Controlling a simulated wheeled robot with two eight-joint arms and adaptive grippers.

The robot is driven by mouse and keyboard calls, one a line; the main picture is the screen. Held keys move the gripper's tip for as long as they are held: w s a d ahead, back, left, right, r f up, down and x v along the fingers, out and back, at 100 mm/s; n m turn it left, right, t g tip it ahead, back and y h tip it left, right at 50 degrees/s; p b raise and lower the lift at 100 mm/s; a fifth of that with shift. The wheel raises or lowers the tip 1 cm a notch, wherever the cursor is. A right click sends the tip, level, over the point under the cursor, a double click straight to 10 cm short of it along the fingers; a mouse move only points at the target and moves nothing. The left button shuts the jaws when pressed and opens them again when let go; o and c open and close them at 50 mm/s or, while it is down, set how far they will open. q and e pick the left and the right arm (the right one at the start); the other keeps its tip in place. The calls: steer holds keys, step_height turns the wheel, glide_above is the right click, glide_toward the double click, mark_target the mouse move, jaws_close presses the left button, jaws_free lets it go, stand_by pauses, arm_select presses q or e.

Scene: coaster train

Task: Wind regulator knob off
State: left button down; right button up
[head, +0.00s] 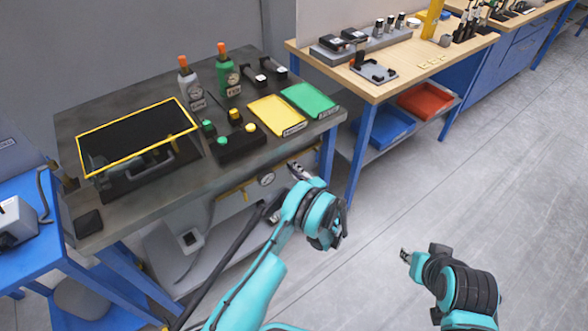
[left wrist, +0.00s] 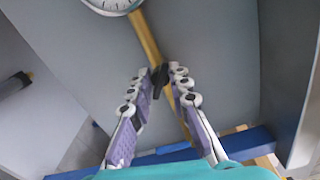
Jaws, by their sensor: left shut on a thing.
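The regulator knob (left wrist: 160,84) is a small dark piece in front of a yellow pipe (left wrist: 150,42) in the left wrist view. My left gripper (left wrist: 161,72) is shut on it, with a fingertip on either side, and the fingers hide part of it. In the head view my left gripper (head: 297,170) is at the front of the bench, right of the round white gauge (head: 266,179); the knob is hidden there. The gauge also shows at the top of the left wrist view (left wrist: 112,3). My right gripper (head: 404,253) is over the open floor; its finger gap is too small to judge.
Above, the grey bench (head: 115,215) bears a yellow-framed case (head: 140,140), a black button box (head: 236,143), and yellow (head: 277,115) and green (head: 309,100) trays. A blue bench leg (head: 328,155) stands near my left gripper. Floor at right is clear.

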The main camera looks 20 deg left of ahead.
arm_select(q)
steer(key=shift+f+n, duration=0.1)
steer(key=shift+n, duration=3.6)
steer(key=c, duration=1.4)
jaws_free()
steer(key=v, duration=1.2)
